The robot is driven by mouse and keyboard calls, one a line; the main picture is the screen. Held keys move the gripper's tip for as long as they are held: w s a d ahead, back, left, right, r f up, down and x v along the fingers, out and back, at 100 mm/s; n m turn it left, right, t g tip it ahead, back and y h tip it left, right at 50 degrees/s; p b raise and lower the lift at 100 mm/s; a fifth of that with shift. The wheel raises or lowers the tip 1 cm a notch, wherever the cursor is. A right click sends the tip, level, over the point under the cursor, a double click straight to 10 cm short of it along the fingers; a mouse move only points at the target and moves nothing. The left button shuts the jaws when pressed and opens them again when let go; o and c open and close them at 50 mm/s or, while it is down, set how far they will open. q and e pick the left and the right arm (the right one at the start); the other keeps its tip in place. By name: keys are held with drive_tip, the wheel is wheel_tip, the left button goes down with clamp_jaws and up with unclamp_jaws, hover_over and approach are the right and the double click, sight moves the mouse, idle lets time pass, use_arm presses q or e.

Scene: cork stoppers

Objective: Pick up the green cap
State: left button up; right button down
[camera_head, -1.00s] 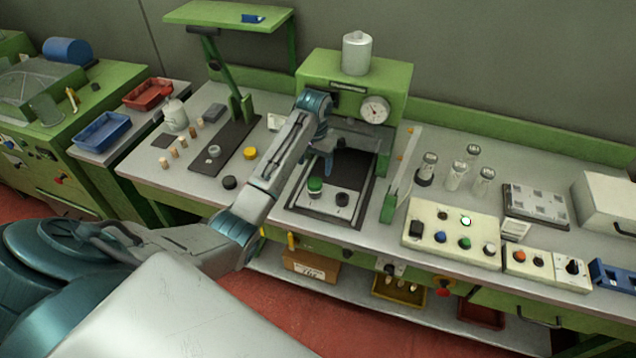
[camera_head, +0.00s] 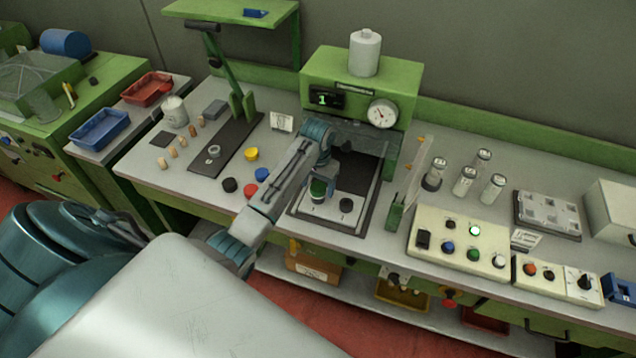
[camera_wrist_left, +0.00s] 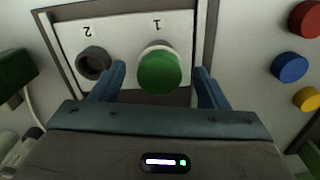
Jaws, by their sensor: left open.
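The green cap (camera_head: 318,188) stands at position 1 on a white plate (camera_head: 330,212) inside the press bay. In the left wrist view the green cap (camera_wrist_left: 159,74) shows from above, next to the dark ring-like piece (camera_wrist_left: 93,63) at position 2. My left gripper (camera_head: 324,178) is open and low at the cap, partly covering it in the head view. In the left wrist view the two fingers of the left gripper (camera_wrist_left: 158,82) are on either side of the cap, with gaps visible. My right gripper is not in view.
The green press (camera_head: 360,80) stands close behind my left gripper. A clear panel (camera_head: 420,165) is to its right. Red (camera_head: 250,191), blue (camera_head: 262,174), yellow (camera_head: 251,154) and black (camera_head: 230,185) caps lie on the bench to the left. A button panel (camera_head: 460,240) is at the right.

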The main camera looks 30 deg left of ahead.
use_arm(q)
drive_tip(key=shift+w+a+f, duration=0.15)
drive_tip(key=shift+w+f, duration=0.25)
drive_tip(key=shift+f, duration=0.15)
drive_tip(key=shift+s+d+r, duration=0.2)
drive_tip(key=shift+s+r, duration=0.1)
drive_tip(key=shift+c, duration=1.3)
drive_tip(key=shift+s+d+r, duration=0.1)
drive_tip(key=shift+s+r, duration=0.05)
drive_tip(key=c, duration=0.8)
